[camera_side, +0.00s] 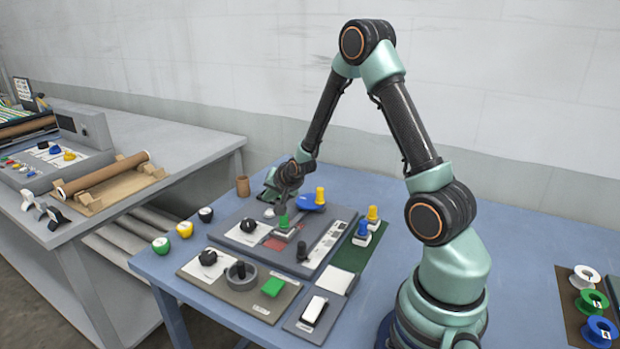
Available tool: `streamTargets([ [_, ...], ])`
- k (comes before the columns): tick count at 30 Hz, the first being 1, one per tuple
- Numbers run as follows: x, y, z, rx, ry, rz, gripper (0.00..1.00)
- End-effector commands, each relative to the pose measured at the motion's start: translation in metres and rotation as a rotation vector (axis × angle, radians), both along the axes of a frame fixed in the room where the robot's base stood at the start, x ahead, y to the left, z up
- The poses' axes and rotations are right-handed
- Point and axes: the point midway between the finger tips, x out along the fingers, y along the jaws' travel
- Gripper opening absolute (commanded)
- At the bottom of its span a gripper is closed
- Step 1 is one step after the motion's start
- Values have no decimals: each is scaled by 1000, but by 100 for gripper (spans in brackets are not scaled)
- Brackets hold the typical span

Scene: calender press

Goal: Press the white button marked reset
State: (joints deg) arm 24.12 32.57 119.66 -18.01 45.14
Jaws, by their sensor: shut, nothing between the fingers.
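A white button or rocker (314,309) with a dark surround sits on a small grey plate at the front edge of the blue table. Any marking on it is too small to read. My gripper (273,206) is shut and empty. It points down over the back of the grey control panel (224,233), near a green button (283,221) on a pale block. It is well behind and to the left of the white button, and I cannot tell whether it touches anything.
A black lever (302,252), black knobs (249,225) and a green square button (272,287) stand near the white button. Yellow-and-blue pieces (373,216) stand behind. Green, yellow and black balls (184,229) line the left. Spools (589,302) lie far right.

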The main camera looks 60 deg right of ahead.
Motion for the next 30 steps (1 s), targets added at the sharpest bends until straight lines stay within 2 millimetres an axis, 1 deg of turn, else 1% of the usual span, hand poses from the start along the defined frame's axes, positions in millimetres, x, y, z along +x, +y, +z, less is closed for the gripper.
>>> streamTargets([
  [1,0,0,-6,1,1,0,0],
  [3,0,0,-12,1,1,0,0],
  [9,0,0,-20,0,0,0,0],
  [30,0,0,-21,-1,-1,0,0],
])
